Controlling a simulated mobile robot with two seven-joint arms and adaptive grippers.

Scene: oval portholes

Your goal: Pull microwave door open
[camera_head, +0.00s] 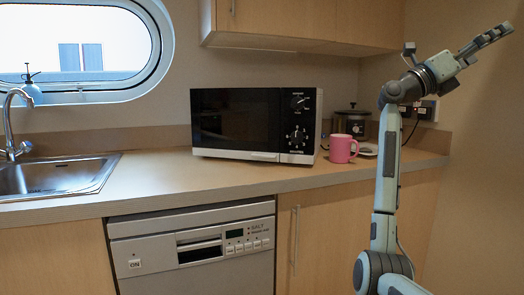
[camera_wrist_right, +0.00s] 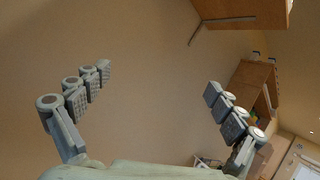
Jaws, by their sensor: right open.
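The microwave (camera_head: 255,125) stands on the counter in the middle of the head view. It has a silver-white frame, a dark door (camera_head: 235,118) and a control panel with two knobs at its right. The door looks shut. My right gripper (camera_head: 500,33) is raised at the upper right of the head view, well above and to the right of the microwave, pointing away from it. In the right wrist view my right gripper (camera_wrist_right: 160,90) has its two fingers wide apart with nothing between them. The microwave does not show there. My left gripper is not in view.
A pink mug (camera_head: 342,148) stands just right of the microwave, with a dark appliance (camera_head: 352,122) behind it. A wall cabinet (camera_head: 300,20) hangs above. A sink (camera_head: 60,176) is at the left. The counter (camera_head: 150,180) between sink and microwave is clear. A dishwasher (camera_head: 195,250) sits below.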

